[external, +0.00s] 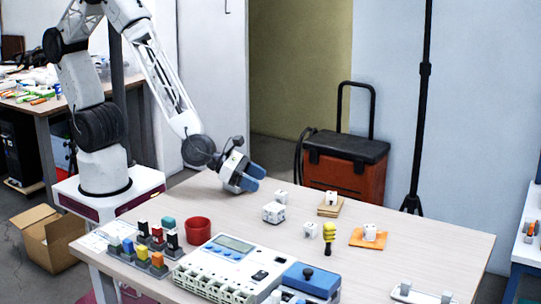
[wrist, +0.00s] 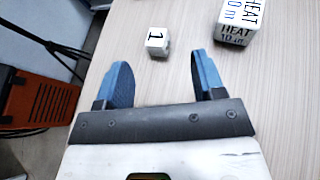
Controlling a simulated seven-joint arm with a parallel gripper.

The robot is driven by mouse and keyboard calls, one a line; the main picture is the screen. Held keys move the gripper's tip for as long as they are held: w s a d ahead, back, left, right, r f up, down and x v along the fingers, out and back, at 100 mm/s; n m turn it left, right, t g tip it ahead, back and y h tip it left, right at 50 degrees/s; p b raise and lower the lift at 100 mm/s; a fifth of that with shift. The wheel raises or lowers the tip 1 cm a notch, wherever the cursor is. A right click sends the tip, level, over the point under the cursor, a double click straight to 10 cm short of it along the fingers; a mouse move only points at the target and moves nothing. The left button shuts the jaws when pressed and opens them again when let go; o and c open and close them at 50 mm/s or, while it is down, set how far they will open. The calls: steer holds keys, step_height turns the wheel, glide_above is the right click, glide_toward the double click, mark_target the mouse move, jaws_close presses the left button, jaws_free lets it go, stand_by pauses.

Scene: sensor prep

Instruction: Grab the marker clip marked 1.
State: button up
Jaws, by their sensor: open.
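A small white marker clip with a black 1 (wrist: 157,42) lies on the table in the wrist view. It is just beyond my fingertips and roughly in line with the gap between them. In the external view a small white clip (external: 281,196), in the matching place, stands just right of my gripper; its mark is too small to read there. My gripper (external: 259,178) has blue fingers, is open and empty, and is low near the table's back edge. Both fingers also show in the wrist view (wrist: 162,60).
A white block labelled HEAT (wrist: 234,28) stands right of the clip; it also shows externally (external: 273,214). Other small white clips sit on a wooden block (external: 331,198), on bare table (external: 310,230) and on an orange pad (external: 370,233). A red cup (external: 198,230) stands in front.

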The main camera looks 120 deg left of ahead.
mark_target(279, 193)
steer(key=shift+a+f+n+y, duration=0.3)
steer(key=shift+f+n, duration=0.4)
steer(key=shift+f, duration=0.05)
steer(key=shift+w, duration=0.15)
steer(key=shift+x, duration=1.2)
steer(key=shift+w, duration=0.15)
steer(key=shift+x, duration=2.5)
steer(key=shift+c, duration=0.4)
steer(key=c, duration=0.8)
steer(key=shift+c, duration=0.2)
